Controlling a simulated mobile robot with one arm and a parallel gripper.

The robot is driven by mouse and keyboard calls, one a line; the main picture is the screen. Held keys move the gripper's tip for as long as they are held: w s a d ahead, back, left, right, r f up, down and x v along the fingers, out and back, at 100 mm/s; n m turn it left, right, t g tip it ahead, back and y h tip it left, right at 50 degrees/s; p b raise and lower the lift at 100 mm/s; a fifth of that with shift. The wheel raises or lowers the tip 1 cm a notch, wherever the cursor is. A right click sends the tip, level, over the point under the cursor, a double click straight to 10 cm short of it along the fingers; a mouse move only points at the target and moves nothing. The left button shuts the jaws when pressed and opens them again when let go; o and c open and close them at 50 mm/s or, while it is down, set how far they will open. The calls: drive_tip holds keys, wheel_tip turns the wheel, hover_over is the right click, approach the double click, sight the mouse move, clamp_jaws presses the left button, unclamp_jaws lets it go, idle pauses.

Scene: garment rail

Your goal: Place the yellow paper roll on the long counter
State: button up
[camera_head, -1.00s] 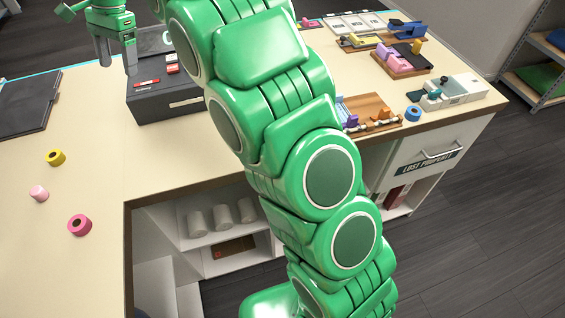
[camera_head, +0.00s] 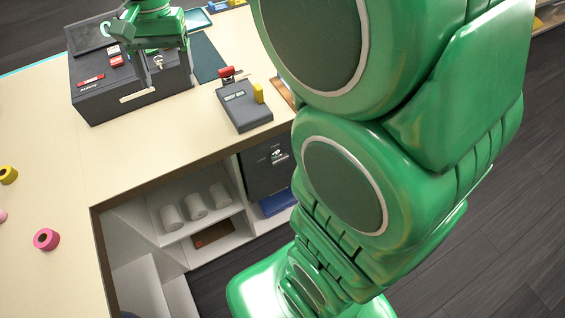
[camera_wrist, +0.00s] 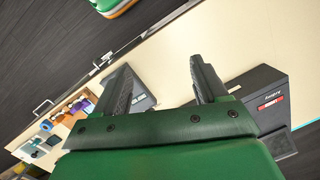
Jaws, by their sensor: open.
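A yellow roll (camera_head: 8,175) with a dark hole sits on the pale counter (camera_head: 75,155) at the far left edge of the head view. My gripper (camera_head: 133,60) is above the black box (camera_head: 130,95) at the upper left, well apart from the roll. In the wrist view my gripper (camera_wrist: 160,82) has its two fingers spread, with bare counter and the edge of a grey device between them. The yellow roll cannot be made out in the wrist view.
A pink roll (camera_head: 46,239) lies near the counter's left part. A grey device (camera_head: 243,105) with a yellow piece stands near the front edge. White rolls (camera_head: 195,207) stand on the shelf below. The counter between box and rolls is clear.

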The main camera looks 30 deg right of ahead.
drive_tip(key=s+d+f+n, duration=0.2)
drive_tip(key=s+d+f, duration=0.2)
drive_tip(key=s, duration=0.8)
drive_tip(key=s+d+f+n+h, duration=0.1)
drive_tip(key=s+d+f+n, duration=0.1)
drive_tip(key=s+d+f, duration=0.2)
drive_tip(key=s+d, duration=0.3)
drive_tip(key=s, duration=0.5)
drive_tip(key=shift+f, duration=0.2)
